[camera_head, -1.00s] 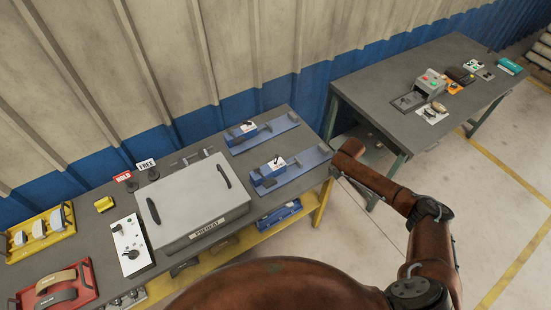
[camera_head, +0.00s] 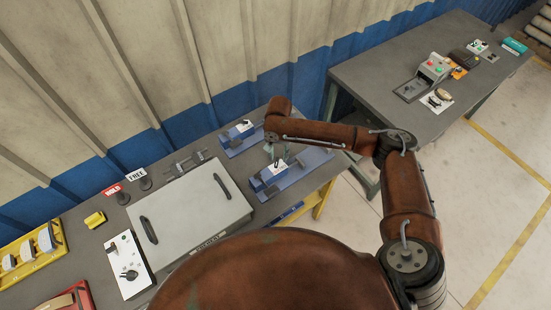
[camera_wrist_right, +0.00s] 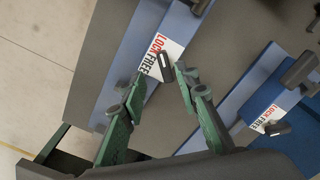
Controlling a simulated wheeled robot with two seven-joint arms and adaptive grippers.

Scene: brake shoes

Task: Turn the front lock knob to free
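My left gripper is not in view.
The rear blue fixture (camera_head: 236,142) has a similar label and knob (camera_wrist_right: 277,128). A grey lidded box (camera_head: 190,212) with black handles is left of the fixtures. Red HOLD (camera_head: 112,190) and white FREE (camera_head: 137,174) signs stand behind it. A second table (camera_head: 400,62) is at the right.

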